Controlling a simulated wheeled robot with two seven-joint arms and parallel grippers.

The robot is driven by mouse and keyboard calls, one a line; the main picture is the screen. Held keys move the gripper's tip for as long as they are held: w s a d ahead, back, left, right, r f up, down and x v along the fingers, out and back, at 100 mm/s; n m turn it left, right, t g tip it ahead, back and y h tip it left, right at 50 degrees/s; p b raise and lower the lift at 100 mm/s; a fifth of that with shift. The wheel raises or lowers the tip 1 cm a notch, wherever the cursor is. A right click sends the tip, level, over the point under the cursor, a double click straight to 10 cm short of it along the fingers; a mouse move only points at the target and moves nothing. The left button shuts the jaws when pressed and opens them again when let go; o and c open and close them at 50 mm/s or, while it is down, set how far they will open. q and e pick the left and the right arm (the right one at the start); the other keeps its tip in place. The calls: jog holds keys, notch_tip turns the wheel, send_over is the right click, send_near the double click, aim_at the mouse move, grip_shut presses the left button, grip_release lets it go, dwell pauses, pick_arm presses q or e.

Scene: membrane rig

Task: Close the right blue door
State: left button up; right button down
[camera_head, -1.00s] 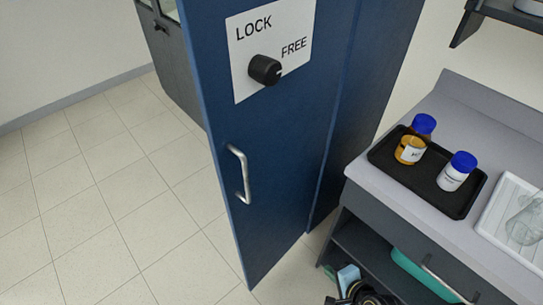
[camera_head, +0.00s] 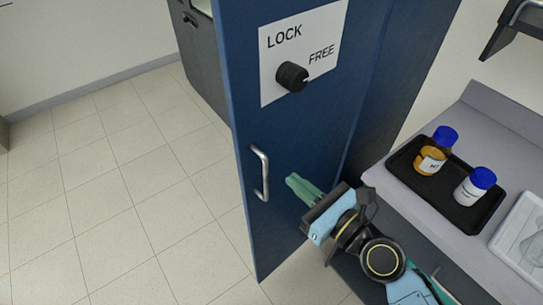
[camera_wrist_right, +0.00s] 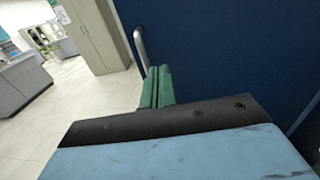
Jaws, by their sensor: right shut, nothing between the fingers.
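The blue door (camera_head: 300,135) stands open in the head view, with a metal bar handle (camera_head: 261,173) near its left edge. A black knob (camera_head: 292,77) sits on its white LOCK/FREE plate (camera_head: 321,43). My right gripper (camera_head: 292,183) is in front of the door, its green fingers shut and empty, pointing left toward the handle and a little right of it. In the right wrist view the shut fingers (camera_wrist_right: 157,87) lie beside the blue door face (camera_wrist_right: 225,50), with the handle (camera_wrist_right: 140,50) just beyond the tips. I cannot tell whether the fingers touch the door. My left gripper is out of view.
A grey counter (camera_head: 395,200) at the right holds a black tray (camera_head: 405,150) with an amber bottle (camera_head: 432,160) and a white bottle (camera_head: 474,187), both blue-capped. A white tray (camera_head: 508,240) lies farther right. Tiled floor (camera_head: 130,200) left of the door is clear.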

aim_at(271, 161)
jog(key=x, duration=0.8)
jog(key=shift+w, duration=0.1)
jog(key=shift+w+p, duration=0.1)
jog(key=shift+p, duration=0.2)
